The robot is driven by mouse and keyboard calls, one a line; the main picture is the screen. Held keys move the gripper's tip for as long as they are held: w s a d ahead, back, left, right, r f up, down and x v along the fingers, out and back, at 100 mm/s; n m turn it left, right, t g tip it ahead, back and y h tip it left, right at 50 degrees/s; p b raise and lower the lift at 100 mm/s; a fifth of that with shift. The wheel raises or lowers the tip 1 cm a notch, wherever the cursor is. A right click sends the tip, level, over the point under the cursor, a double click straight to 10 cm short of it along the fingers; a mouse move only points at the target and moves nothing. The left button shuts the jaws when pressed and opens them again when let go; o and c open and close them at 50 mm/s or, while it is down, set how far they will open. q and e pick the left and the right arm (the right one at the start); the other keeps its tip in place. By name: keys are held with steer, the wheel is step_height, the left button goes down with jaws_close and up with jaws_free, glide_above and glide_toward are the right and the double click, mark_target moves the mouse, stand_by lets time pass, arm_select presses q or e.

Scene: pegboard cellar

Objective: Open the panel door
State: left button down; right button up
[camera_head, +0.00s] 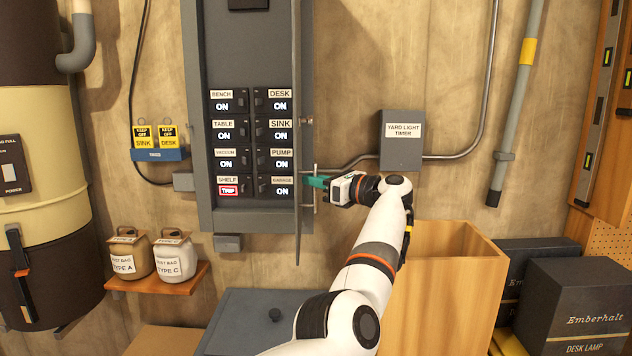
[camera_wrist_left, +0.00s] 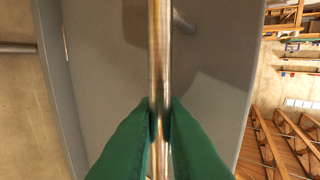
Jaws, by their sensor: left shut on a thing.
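The grey panel door (camera_head: 303,80) stands swung out at the right side of the breaker panel (camera_head: 195,110) and shows nearly edge-on. The breaker switches inside are exposed. A thin upright metal handle (camera_head: 316,203) sits on the door's right-hand face. My left gripper (camera_head: 318,182), with green fingers, is shut on this handle from the right. In the left wrist view the handle bar (camera_wrist_left: 159,50) runs upright between the green fingertips (camera_wrist_left: 160,115), with the grey door face (camera_wrist_left: 105,50) behind it. My right gripper is not in view.
A grey timer box (camera_head: 401,148) is on the wall right of the door. A wooden bin (camera_head: 450,280) and dark boxes (camera_head: 575,310) stand at lower right.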

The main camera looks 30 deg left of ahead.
arm_select(q)
steer(key=c, duration=1.5)
jaws_free()
steer(key=shift+f, duration=0.1)
steer(key=shift+c, duration=0.2)
steer(key=shift+w+a, duration=0.1)
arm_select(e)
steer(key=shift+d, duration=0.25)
arm_select(q)
steer(key=d+b, duration=0.2)
steer(key=d, duration=1)
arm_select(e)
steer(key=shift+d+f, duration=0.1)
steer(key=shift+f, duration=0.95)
